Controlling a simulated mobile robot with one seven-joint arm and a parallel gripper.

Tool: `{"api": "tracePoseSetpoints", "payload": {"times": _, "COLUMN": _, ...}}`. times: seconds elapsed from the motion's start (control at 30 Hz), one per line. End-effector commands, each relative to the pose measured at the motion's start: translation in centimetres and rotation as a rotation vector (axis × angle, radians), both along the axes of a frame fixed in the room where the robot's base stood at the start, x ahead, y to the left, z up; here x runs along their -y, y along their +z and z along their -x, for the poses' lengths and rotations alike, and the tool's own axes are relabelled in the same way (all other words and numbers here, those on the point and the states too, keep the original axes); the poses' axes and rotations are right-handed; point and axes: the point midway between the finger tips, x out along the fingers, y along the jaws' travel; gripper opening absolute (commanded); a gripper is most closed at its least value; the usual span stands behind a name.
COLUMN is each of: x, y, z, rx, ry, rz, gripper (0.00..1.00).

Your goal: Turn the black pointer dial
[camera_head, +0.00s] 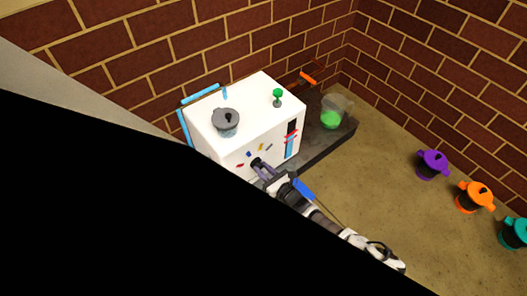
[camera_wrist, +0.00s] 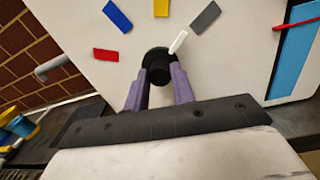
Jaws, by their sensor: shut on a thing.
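The black pointer dial (camera_wrist: 156,57) sits on the white front face of a box-shaped machine (camera_wrist: 75,25). Its white pointer (camera_wrist: 178,42) tilts up and to the right, toward the grey mark (camera_wrist: 205,17). Red (camera_wrist: 105,55), blue (camera_wrist: 117,15) and yellow (camera_wrist: 160,8) marks lie around the dial on the left and top. My gripper (camera_wrist: 160,78) is shut on the dial, with one purple finger on each side of it. In the head view, my gripper (camera_head: 262,168) reaches the dial (camera_head: 256,161) on the machine's front, and the fingers partly hide it.
A grey lidded pot (camera_head: 226,122) and a small green-topped knob (camera_head: 277,97) are on the machine's top. A flask of green liquid (camera_head: 332,117) stands to its right. Purple (camera_head: 432,164), orange (camera_head: 474,196) and teal (camera_head: 515,233) pots stand further right. Brick walls are behind.

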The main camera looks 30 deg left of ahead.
Motion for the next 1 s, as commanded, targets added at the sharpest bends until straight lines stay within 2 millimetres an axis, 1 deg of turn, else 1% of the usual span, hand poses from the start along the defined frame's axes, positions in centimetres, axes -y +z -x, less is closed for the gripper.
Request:
{"api": "tracePoseSetpoints", "payload": {"times": 0.17, "x": 0.03, "y": 0.26, "z": -0.03, "rx": 0.140, "ry": 0.002, "rz": 0.052, "gripper": 0.02}}
{"api": "tracePoseSetpoints", "payload": {"times": 1.0, "x": 0.02, "y": 0.26, "z": 0.10, "rx": 0.890, "ry": 0.000, "rz": 0.314, "gripper": 0.02}}
